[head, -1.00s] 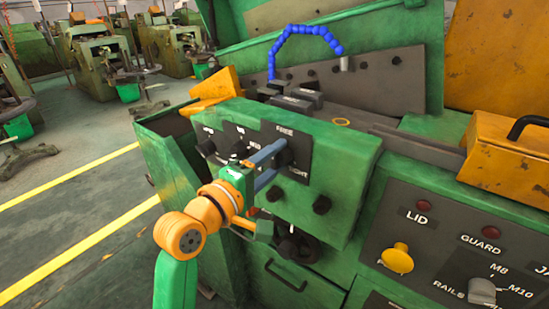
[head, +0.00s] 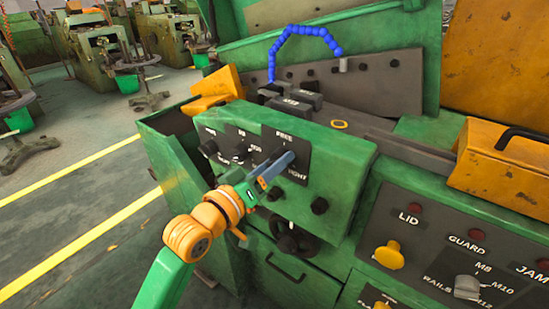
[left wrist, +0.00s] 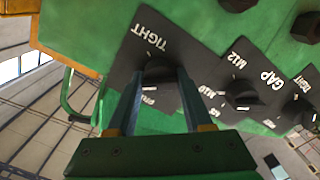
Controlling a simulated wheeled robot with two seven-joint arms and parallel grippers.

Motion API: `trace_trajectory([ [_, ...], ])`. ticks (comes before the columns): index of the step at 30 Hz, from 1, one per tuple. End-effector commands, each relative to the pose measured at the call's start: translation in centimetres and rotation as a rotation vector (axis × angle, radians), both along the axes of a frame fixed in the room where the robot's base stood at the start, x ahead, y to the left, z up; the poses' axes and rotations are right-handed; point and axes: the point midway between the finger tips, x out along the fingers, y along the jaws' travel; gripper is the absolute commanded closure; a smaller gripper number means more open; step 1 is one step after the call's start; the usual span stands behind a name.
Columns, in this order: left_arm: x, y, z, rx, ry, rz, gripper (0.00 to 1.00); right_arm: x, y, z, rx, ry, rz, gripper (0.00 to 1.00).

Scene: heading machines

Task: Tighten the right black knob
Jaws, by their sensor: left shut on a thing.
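The right black knob (left wrist: 160,72) sits on a dark plate (left wrist: 126,68) with TIGHT lettering at one end and partly covered lettering at the other. In the head view the same plate (head: 298,172) reads FREE at its top and TIGHT at its lower right; the knob there is mostly hidden by my fingers. My left gripper (head: 282,163) is at this knob, with one blue-grey finger on each side of it. It also shows in the left wrist view (left wrist: 158,75), shut on the knob. My right gripper is in neither view.
A black handwheel (head: 296,241) and bolt heads (head: 320,205) stick out below. Open floor lies left.

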Motion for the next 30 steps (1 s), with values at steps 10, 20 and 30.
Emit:
trace_trajectory([
  [10, 0.0, 0.0, 0.2, 0.265, -0.191, 0.0, 1.0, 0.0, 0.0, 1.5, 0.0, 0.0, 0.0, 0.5],
  [20, 0.0, 0.0, 0.2, 0.518, -0.374, 0.001, 1.0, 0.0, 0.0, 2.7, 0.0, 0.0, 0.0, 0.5],
  [30, 0.0, 0.0, 0.1, 0.748, -0.542, 0.0, 1.0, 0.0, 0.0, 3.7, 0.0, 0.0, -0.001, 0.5],
])
